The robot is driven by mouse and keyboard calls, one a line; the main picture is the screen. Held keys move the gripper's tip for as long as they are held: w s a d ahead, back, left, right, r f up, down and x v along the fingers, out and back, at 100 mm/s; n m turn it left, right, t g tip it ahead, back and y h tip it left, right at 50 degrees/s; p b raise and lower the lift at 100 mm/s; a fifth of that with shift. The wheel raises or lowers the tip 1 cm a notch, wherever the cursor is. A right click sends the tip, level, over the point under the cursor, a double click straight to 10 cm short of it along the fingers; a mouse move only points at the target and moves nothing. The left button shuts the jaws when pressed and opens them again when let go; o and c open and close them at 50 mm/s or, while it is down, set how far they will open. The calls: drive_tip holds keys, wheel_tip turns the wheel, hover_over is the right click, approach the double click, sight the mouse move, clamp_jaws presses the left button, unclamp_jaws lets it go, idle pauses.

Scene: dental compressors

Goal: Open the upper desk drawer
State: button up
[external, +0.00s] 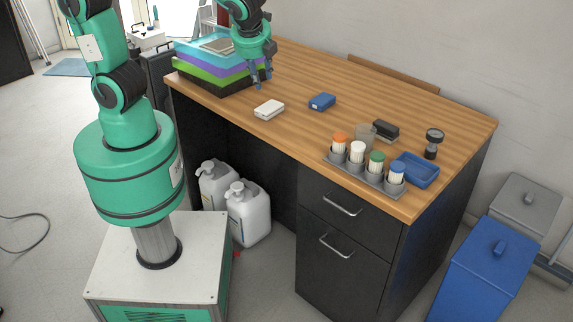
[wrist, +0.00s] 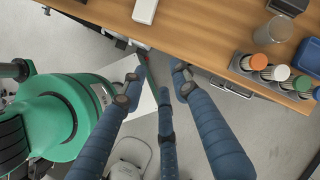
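The desk's upper drawer (external: 330,201) is a black front below the right part of the wooden top, and it looks closed. Its silver bar handle (external: 341,206) faces the front; in the wrist view a handle (wrist: 238,91) shows just below the desk edge, right of the fingers. My gripper (external: 258,86) is above the desktop's left part, beside the stacked trays, away from the drawer. In the wrist view my gripper (wrist: 153,88) has its blue fingers spread, with nothing between them.
A lower drawer (external: 335,250) has a similar handle. On the desktop are stacked trays (external: 215,66), a white box (external: 269,110), a blue box (external: 322,102) and a grey rack (external: 364,178) of capped bottles. White jugs (external: 246,214) stand under the desk. Blue bin (external: 485,270) stands right.

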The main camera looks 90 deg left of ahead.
drive_tip(key=w+d+f+m+t+y+p, duration=0.1)
drive_tip(key=w+d+f+m+y, duration=0.2)
drive_tip(key=w+d+f+m, duration=0.35)
drive_tip(key=w+d+f+m+t+y+p, duration=0.1)
drive_tip(key=w+d+f+m+y, duration=0.3)
drive_tip(key=f+m, duration=0.45)
drive_tip(key=m+t+h+p, duration=0.1)
drive_tip(key=m+t, duration=0.7)
drive_tip(key=m, duration=0.8)
approach(334, 204)
drive_tip(key=f+v, duration=0.1)
drive_tip(key=v, duration=0.2)
drive_tip(key=shift+s+d+r, duration=0.15)
drive_tip(key=shift+s+r, duration=0.1)
drive_tip(key=shift+r, duration=0.35)
drive_tip(key=shift+w, duration=0.1)
drive_tip(key=b+x, duration=0.2)
drive_tip(key=x, duration=1.1)
drive_tip(key=shift+w+a+f+b, duration=0.1)
drive_tip(key=shift+w+a+b, duration=0.15)
drive_tip(key=shift+b, duration=0.05)
